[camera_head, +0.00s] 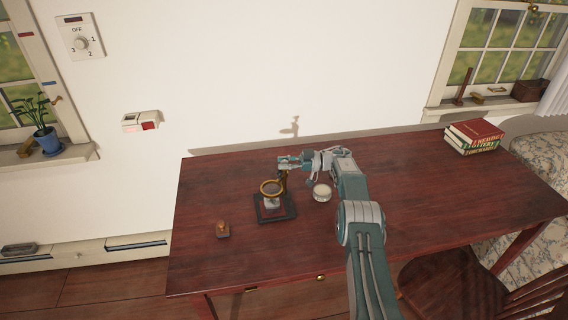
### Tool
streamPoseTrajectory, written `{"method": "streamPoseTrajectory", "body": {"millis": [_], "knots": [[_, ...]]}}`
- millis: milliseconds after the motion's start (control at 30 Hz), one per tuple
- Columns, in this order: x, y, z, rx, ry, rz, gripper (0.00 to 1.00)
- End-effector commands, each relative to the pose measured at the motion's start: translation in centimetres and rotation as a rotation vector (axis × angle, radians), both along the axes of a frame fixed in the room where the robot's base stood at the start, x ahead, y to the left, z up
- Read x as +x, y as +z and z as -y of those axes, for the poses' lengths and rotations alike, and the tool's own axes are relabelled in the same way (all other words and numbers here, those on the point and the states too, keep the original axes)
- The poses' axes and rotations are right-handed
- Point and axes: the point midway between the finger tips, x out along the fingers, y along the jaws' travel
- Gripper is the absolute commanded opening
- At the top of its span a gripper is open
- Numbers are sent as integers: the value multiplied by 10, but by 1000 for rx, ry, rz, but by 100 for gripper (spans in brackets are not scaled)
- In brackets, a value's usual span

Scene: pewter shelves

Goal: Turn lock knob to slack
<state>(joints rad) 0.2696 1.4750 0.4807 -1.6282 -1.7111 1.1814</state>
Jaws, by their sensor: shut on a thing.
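A small stand (262,212) with a dark square base and a brass ring (271,187) stands on the dark red table. A pale piece sits on the base below the ring. My gripper (284,163) is at the top of the stand's post, behind and just right of the ring, and is shut on a small part there, which I take to be the lock knob. The fingers hide most of the knob, so its turned position cannot be told.
A white round jar (322,192) stands right of the stand, close under my arm. Stacked books (474,137) lie at the back right. The table's right half (440,190) is mostly clear.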

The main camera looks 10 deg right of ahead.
Motion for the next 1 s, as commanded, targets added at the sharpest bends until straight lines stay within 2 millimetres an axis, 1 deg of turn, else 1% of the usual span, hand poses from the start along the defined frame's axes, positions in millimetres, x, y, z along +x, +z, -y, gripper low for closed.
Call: {"method": "streamPoseTrajectory", "body": {"millis": [200, 233, 267, 300, 633, 733, 867, 1000], "knots": [[1, 1, 0, 1, -2, 2, 0], [1, 1, 0, 1, -2, 2, 50], [1, 1, 0, 1, -2, 2, 64], [1, 1, 0, 1, -1, 2, 73], [0, 1, 0, 0, -1, 1, 73], [0, 5, 0, 0, -1, 2, 73], [1, 22, 0, 0, -1, 4, 73], [1, 51, 0, 0, -1, 4, 73]]}}
